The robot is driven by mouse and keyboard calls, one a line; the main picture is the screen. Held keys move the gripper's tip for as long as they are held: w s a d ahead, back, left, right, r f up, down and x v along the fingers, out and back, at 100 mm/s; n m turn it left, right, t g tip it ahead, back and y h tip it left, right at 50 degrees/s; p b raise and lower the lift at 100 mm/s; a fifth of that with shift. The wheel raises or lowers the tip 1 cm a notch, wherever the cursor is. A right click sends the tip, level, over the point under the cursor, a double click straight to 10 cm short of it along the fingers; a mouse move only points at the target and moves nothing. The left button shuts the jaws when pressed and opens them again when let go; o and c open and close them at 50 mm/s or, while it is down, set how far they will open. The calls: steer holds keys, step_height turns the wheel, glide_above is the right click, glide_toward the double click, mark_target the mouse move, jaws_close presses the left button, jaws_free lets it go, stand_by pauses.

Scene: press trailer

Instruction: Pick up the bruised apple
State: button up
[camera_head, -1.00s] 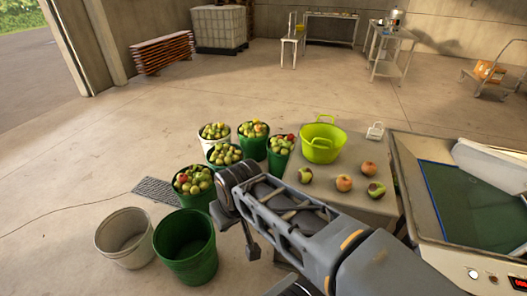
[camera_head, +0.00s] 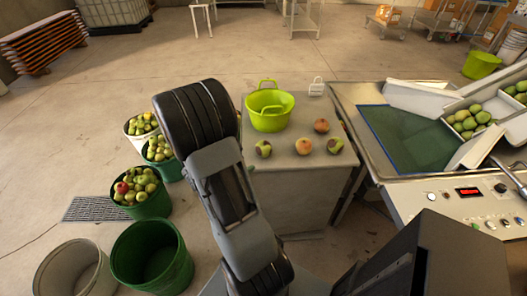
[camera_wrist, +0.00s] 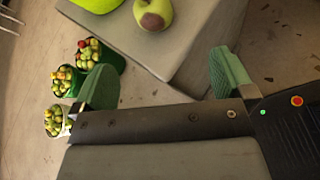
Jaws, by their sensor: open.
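Several apples rest apart on a grey block-like table (camera_head: 290,190). A green apple with a brown bruise (camera_head: 263,149) sits at the near left; in the wrist view a green apple with a brown patch (camera_wrist: 153,14) lies at the top. Another green apple with a dark brown patch (camera_head: 335,146) sits at the right. Two reddish apples, one in front (camera_head: 303,146) and one behind (camera_head: 321,126), are between them. My gripper (camera_wrist: 163,80) is open and empty, its green fingers apart, short of the apple in the wrist view. In the head view my arm hides most of it.
A lime-green tub (camera_head: 269,122) and a small white basket (camera_head: 317,87) stand at the table's back. Apple-filled buckets (camera_head: 150,205) and an empty green bucket (camera_head: 160,265) stand left on the floor. A machine with a control panel (camera_head: 465,205) is at the right.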

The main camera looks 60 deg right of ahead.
mark_target(259, 152)
steer(key=d+f, duration=0.1)
steer(key=d, duration=0.2)
steer(key=d+f+n, duration=0.1)
steer(key=d+f, duration=0.1)
steer(key=d, duration=0.1)
steer(key=d+f+n+t, duration=0.1)
steer(key=d+f, duration=0.1)
steer(key=shift+w+d+f+h, duration=0.1)
steer(key=shift+d+f+h, duration=0.2)
steer(key=shift+d, duration=0.1)
steer(key=shift+p+x, duration=0.5)
steer(key=shift+x, duration=2.55)
steer(key=shift+r, duration=0.1)
steer(key=c, duration=1)
steer(key=shift+c, duration=0.3)
steer(key=shift+r, duration=0.15)
